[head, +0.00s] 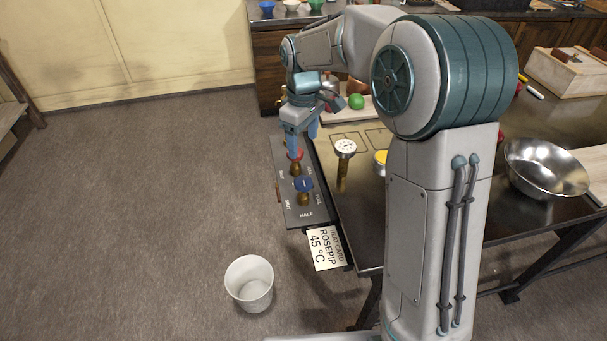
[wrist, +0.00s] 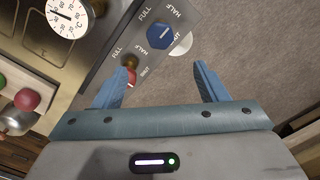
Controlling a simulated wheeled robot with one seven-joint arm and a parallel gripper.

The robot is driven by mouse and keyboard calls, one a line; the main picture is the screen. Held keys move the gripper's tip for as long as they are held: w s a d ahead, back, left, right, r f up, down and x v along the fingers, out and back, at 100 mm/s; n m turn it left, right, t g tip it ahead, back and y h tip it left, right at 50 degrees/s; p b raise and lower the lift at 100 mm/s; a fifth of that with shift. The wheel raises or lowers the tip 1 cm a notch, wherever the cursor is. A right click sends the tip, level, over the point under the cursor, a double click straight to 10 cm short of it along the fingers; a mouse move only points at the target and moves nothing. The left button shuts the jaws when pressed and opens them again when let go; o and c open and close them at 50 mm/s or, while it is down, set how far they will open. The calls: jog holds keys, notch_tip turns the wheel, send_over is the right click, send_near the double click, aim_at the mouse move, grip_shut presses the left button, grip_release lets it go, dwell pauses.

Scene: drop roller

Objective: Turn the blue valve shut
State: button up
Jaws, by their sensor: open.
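The blue valve (head: 304,184) is a dark blue knob on a brass stem, mounted on a grey panel (head: 306,217) at the table's left edge. It shows in the wrist view (wrist: 160,37) as a blue knob with a short white mark pointing toward the upper right; I cannot tell exactly which label it meets. The panel carries FULL and HALF lettering and a partly readable third label. My gripper (head: 300,136) is open and empty, above the red valve (head: 296,155) at the panel's far end. In the wrist view, the blue valve lies beyond the fingertips (wrist: 160,70), touching neither.
A dial thermometer (head: 345,149) stands on the table beside the panel. A heat card (head: 327,248) reading ROSEHIP 45 °C hangs at the near corner. A white bucket (head: 249,283) stands on the floor. A steel bowl (head: 546,168) is at right. Floor left of the panel is clear.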

aim_at(303, 181)
notch_tip(303, 181, down, 14)
jog(key=shift+r+p, duration=0.2)
jog(key=shift+p, duration=0.9)
jog(key=c, duration=1)
